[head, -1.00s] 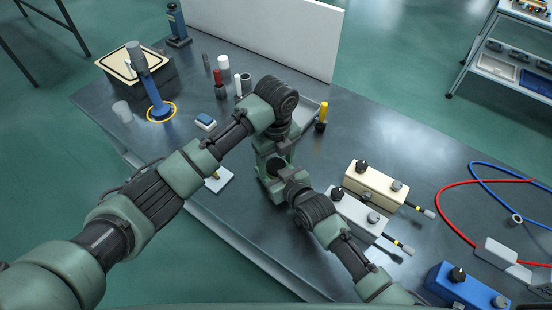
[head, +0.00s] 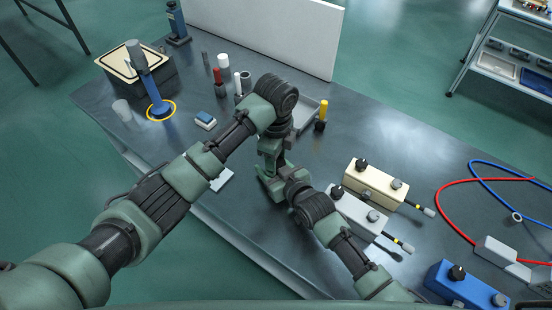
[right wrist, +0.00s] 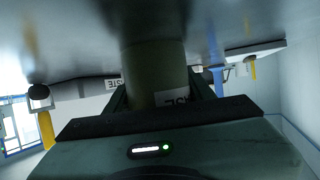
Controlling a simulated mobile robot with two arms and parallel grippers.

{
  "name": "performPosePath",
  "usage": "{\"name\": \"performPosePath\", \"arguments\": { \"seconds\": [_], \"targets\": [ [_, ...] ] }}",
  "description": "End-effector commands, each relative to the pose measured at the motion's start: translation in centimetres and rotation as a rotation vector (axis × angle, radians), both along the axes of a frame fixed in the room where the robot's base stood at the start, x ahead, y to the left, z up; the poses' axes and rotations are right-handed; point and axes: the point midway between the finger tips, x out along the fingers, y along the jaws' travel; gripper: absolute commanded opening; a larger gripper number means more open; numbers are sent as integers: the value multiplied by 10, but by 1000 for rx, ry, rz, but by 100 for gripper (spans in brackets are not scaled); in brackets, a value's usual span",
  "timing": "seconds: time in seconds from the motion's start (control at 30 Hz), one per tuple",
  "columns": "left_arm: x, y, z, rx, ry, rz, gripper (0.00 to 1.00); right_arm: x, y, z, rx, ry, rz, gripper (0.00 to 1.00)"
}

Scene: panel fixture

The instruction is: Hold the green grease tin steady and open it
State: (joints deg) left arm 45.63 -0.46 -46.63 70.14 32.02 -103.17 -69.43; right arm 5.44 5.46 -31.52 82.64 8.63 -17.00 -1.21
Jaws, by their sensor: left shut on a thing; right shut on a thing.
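The green grease tin (right wrist: 157,72) stands between the fingers of my right gripper (right wrist: 160,98) in the right wrist view, which looks upside down. My right gripper is shut on the tin's side. In the head view my left gripper (head: 271,168) points down over the same spot and is shut on the tin. My arms and grippers hide the tin there, so I cannot tell whether the left fingers hold its lid or whether the lid has lifted.
A grey tray (head: 307,112) and a yellow-topped cylinder (head: 322,115) stand just behind the grippers. White (head: 355,213) and cream (head: 376,184) knobbed boxes lie close at right. A blue-and-white block (head: 205,121) lies at left. The table's front edge is near.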

Motion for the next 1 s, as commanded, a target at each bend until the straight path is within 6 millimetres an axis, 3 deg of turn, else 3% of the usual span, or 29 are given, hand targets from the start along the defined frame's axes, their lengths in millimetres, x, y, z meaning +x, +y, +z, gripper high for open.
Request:
{"name": "performPosePath", "arguments": {
  "seconds": [0.17,0.2,0.27,0.53,0.8,1.0],
  "targets": [
    [0,0,0,0,-1,-2,0,0,0,0,0,0,0,0],
    [0,0,0,0,-1,-3,53,0,0,0,0,0,0,0],
    [0,0,0,0,-1,-3,69,0,0,0,0,0,0,0],
    [0,0,3,-1,1,-6,69,0,-1,0,-1,1,-1,0],
    [0,-1,37,-3,-1,-8,69,0,0,-1,-1,1,-1,0],
    [1,-1,47,0,-3,-15,66,0,0,0,-1,1,0,0]
  ]
}}
